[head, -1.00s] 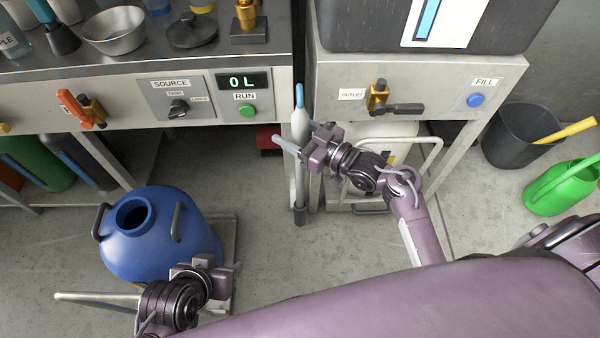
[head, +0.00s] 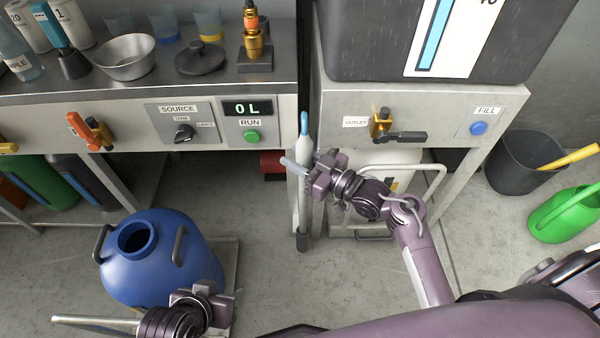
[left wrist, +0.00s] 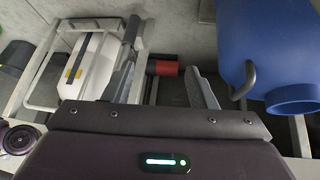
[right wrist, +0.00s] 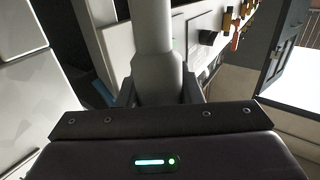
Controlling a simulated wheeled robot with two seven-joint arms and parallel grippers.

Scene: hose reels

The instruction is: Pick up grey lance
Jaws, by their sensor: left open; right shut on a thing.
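The grey lance (head: 304,200) stands upright beside the bench legs in the head view, with a blue tip at its top and a dark lower end. My right gripper (head: 304,166) is shut on the lance at its middle part. In the right wrist view the lance (right wrist: 152,60) rises between the fingers of that gripper (right wrist: 158,95), and its lower part is hidden behind the gripper body. My left gripper (head: 207,294) is by the blue drum at the lower left. It is open and empty, with its fingers apart in the left wrist view (left wrist: 167,82).
The blue drum (head: 150,262) stands on the floor at left. The bench (head: 50,125) and the outlet cabinet (head: 430,103) stand behind the lance. A white container (head: 400,158) in a frame is right of it. A black bucket (head: 515,160) and green can (head: 560,215) are at right.

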